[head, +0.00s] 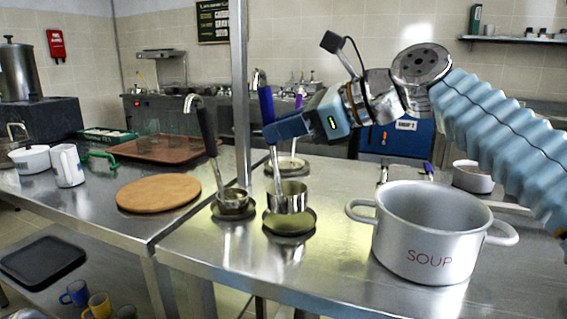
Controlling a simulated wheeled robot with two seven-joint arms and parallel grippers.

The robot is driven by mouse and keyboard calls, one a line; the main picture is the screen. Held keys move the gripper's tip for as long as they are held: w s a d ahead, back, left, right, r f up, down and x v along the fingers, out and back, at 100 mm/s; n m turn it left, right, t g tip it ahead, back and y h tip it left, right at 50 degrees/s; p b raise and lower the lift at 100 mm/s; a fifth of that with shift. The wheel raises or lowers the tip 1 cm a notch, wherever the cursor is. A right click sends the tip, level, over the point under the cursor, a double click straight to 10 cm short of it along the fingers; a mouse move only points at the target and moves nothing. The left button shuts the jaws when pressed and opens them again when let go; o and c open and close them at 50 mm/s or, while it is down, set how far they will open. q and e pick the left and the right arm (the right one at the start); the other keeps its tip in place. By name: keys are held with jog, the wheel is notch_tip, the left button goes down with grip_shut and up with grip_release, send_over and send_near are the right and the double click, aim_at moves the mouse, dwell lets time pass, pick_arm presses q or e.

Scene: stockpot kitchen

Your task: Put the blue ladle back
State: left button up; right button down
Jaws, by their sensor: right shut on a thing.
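The blue ladle has a blue handle (265,102) with a metal hook on top and a steel bowl (287,199). My right gripper (272,134) is shut on its handle, with the ladle upright. The bowl is over a round dark rest (290,224) on the steel counter; I cannot tell whether it touches. A black-handled ladle (207,130) stands in another dark rest to the left. A purple-handled ladle (298,98) stands behind, partly hidden by my gripper. The soup pot (430,262) stands to the right, its inside only partly visible. My left gripper is out of view.
A metal post (240,80) rises just left of the blue ladle. A round wooden board (158,193), a white jug (67,166) and a brown tray (165,151) are on the left counter. A small pan (472,178) is behind the pot. The counter's front middle is clear.

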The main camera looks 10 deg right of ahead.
notch_tip(320, 180, down, 3)
jog(key=shift+f+b, duration=0.2)
jog(key=shift+b, duration=0.5)
jog(key=c, duration=1)
grip_release()
jog(key=v, duration=1.2)
jog(key=shift+s, duration=0.1)
